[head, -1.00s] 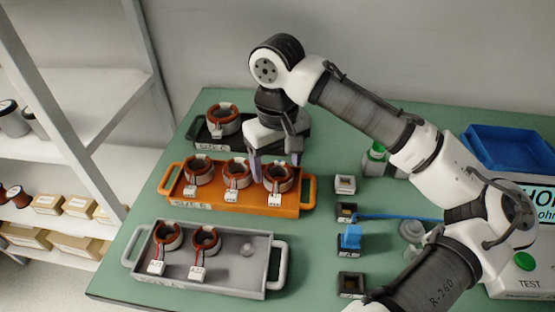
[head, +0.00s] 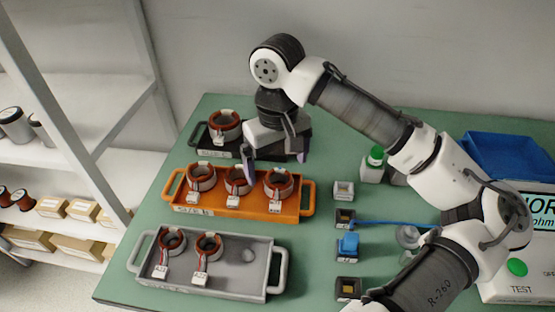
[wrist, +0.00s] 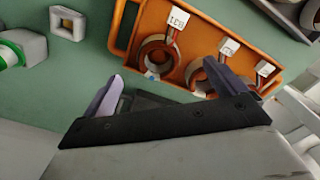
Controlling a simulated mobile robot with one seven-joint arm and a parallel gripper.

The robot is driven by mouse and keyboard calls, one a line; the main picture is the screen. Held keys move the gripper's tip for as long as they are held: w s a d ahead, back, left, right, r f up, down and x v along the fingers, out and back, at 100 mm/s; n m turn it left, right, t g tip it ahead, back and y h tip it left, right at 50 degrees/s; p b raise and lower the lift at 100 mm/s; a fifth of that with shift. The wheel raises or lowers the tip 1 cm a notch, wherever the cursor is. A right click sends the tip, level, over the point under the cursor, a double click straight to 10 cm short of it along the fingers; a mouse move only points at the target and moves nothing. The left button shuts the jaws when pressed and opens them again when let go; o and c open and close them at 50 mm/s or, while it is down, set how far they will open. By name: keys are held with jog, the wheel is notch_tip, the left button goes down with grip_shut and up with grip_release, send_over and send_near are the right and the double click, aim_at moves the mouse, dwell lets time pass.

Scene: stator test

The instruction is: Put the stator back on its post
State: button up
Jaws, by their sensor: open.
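Stators with red-brown windings and white tags stand in three trays. The orange tray (head: 235,208) holds three, its right-hand stator (head: 279,185) nearest below my gripper. The grey tray (head: 225,283) holds two stators at its left and middle, and a bare round post (head: 248,255) at its right. The black tray (head: 203,139) at the back has one visible stator (head: 225,126); its right part is hidden by my gripper. My gripper (head: 275,161) is open and empty, above and behind the orange tray. The wrist view shows the spread fingers (wrist: 167,88) with orange-tray stators (wrist: 157,57) beyond.
Right of the trays stand several small square fixtures (head: 344,190), one with a blue part (head: 348,244), and a green-capped bottle (head: 374,164). A blue bin (head: 505,158) and a tester (head: 515,268) are at far right. A shelf stands left.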

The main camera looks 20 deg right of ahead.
notch_tip(320, 180, up, 14)
jog(key=shift+p, duration=0.45)
jog(key=shift+f, duration=0.15)
dwell(0.5)
